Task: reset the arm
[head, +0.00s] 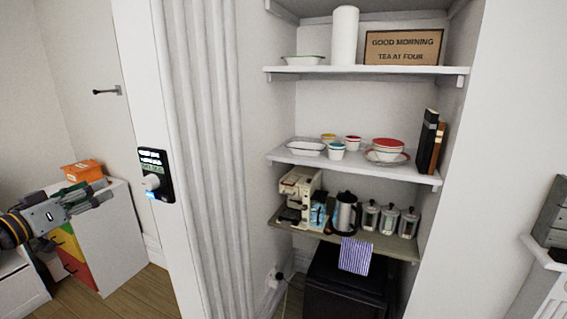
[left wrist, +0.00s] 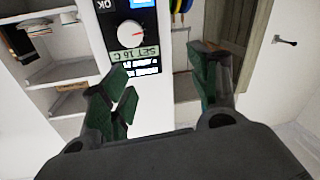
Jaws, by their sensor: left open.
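My left gripper (head: 106,190) reaches in from the left in the head view, with its dark green fingers apart and nothing between them. It is in the air to the left of a black wall control panel (head: 156,174) with a pale dial. In the left wrist view the open fingers (left wrist: 162,78) show, and the panel's dial (left wrist: 130,34) and an upside-down "SET 16 C" label appear beyond them. I cannot tell the exact gap, but the fingers look apart from the panel. My right gripper is in neither view.
A white cabinet (head: 118,235) with an orange box (head: 82,170) stands behind the left gripper. An alcove at centre right has shelves (head: 345,70) with dishes, books, a coffee machine (head: 298,190) and canisters. A wall hook (head: 106,91) is at the upper left.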

